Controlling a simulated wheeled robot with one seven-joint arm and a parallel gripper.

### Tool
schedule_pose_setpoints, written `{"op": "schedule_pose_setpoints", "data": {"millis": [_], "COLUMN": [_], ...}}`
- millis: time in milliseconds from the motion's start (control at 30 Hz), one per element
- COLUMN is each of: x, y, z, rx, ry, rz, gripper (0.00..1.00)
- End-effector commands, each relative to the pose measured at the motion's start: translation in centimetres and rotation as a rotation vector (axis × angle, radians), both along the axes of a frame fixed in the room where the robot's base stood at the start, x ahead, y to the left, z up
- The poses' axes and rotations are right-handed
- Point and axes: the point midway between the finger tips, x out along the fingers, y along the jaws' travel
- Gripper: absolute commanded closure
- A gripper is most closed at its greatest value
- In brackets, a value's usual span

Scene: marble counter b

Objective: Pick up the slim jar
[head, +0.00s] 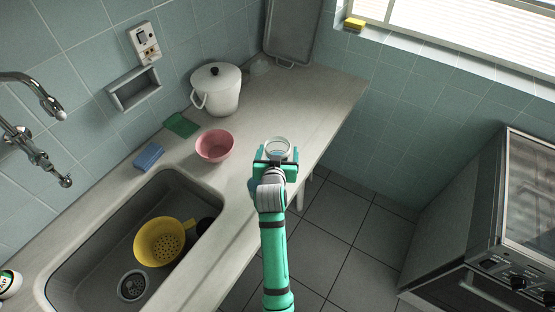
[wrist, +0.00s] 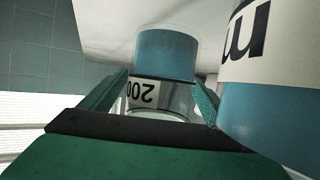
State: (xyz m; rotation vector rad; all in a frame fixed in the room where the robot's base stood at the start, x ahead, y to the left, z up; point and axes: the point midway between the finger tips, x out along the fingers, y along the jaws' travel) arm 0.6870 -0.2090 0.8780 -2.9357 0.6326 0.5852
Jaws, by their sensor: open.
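A clear jar (wrist: 165,55) with blue in it and a label reading "200" stands between the fingers of my gripper (wrist: 160,82) in the wrist view. I take this to be the slim jar. It looks upside down there. Small gaps seem to show beside the fingers, so no firm hold is visible. In the head view its pale round rim (head: 278,146) shows just beyond my gripper (head: 277,157), near the counter's front edge. My gripper is open, and its hand hides the jar's lower part.
A second jar, blue and white (wrist: 270,90), is close at the right in the wrist view; a blue bit (head: 253,184) shows left of my wrist. A pink bowl (head: 215,146), white pot (head: 217,90) and sink (head: 75,262) lie left.

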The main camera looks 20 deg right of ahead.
Motion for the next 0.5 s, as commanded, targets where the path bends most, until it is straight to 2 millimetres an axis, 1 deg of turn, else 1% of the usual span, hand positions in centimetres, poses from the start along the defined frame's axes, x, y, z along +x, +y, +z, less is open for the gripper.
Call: {"op": "schedule_pose_setpoints", "data": {"millis": [33,133,367,467,500], "x": [0.51,0.99,1.08,1.07,1.07], "y": [-0.23,-0.42,-0.42,-0.42,-0.42], "z": [-0.16,-0.41,-0.46,-0.45,-0.45], "rx": [0.0,0.0,0.0,0.0,0.0], "ry": [0.0,-0.001,-0.001,-0.001,-0.001], "rz": [0.0,0.0,0.001,0.001,0.001], "gripper": [0.18,0.18,0.18,0.4,0.49]}}
